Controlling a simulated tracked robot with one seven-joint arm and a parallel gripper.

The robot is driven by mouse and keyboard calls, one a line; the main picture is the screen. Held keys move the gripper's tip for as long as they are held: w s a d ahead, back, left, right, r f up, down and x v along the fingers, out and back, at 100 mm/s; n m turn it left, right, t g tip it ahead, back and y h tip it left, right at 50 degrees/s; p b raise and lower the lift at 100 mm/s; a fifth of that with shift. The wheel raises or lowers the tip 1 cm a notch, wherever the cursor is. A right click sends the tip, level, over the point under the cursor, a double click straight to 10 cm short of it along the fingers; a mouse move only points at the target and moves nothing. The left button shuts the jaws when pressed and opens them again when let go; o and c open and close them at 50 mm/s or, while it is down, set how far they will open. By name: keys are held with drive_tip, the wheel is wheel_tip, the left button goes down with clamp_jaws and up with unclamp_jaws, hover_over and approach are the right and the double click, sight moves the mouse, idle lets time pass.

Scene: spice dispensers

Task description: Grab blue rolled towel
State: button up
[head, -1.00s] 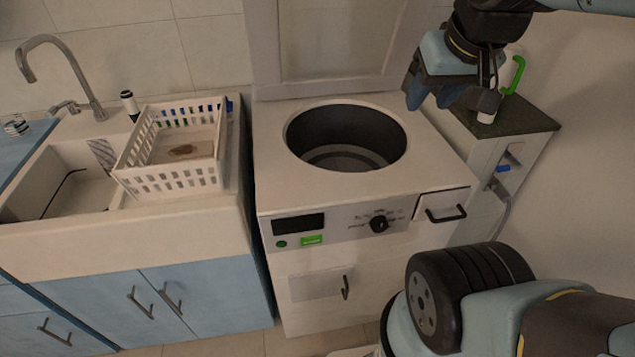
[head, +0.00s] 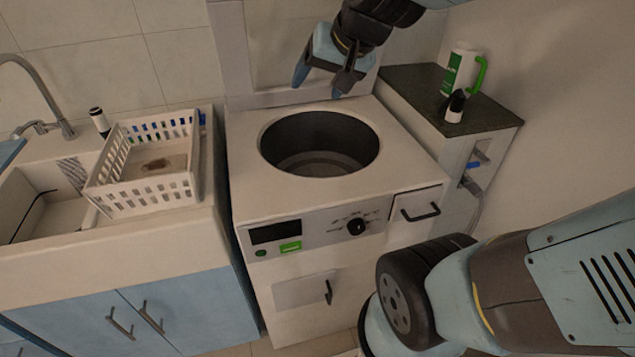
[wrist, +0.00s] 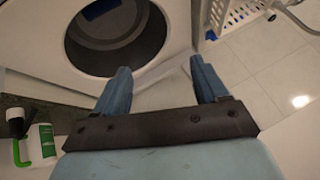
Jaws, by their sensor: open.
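I cannot make out a blue rolled towel for certain. In the wrist view, a dark blue patch (wrist: 100,9) shows inside the washer drum at the top edge; I cannot tell what it is. The drum opening (head: 319,145) is round and dark, and I see no towel in it in the head view. My gripper (head: 322,82) is open and empty, above the back edge of the washer top and behind the opening. In the wrist view, my gripper (wrist: 161,68) has its two blue fingers spread apart.
The white washer (head: 290,205) stands in the middle. A white basket (head: 150,200) sits by the sink on the left, with small blue bits (head: 201,118) at its back corner.

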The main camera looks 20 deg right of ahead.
drive_tip(key=w+a+f+m+t+h, duration=0.1)
drive_tip(key=w+f+m, duration=0.4)
drive_tip(key=w, duration=0.4)
drive_tip(key=w+a+f+m+t, duration=0.1)
drive_tip(key=w+f+m, duration=0.35)
drive_tip(key=w, duration=0.45)
drive_tip(key=d+f+m+g+h, duration=0.2)
drive_tip(key=f+m, duration=0.1)
drive_tip(key=f, duration=0.6)
drive_tip(key=s+d+f+m+g+h, duration=0.1)
drive_tip(key=f+m+g+h, duration=0.1)
drive_tip(key=f, duration=0.8)
drive_tip(key=d+f+m+g+h, duration=0.2)
drive_tip(key=f+m, duration=0.1)
drive_tip(key=f, duration=0.7)
drive_tip(key=shift+s+d+f+m, duration=0.25)
drive_tip(key=shift+s+d+m, duration=0.1)
drive_tip(key=shift+s, duration=0.05)
drive_tip(key=shift+x, duration=3.5)
drive_tip(key=c, duration=0.9)
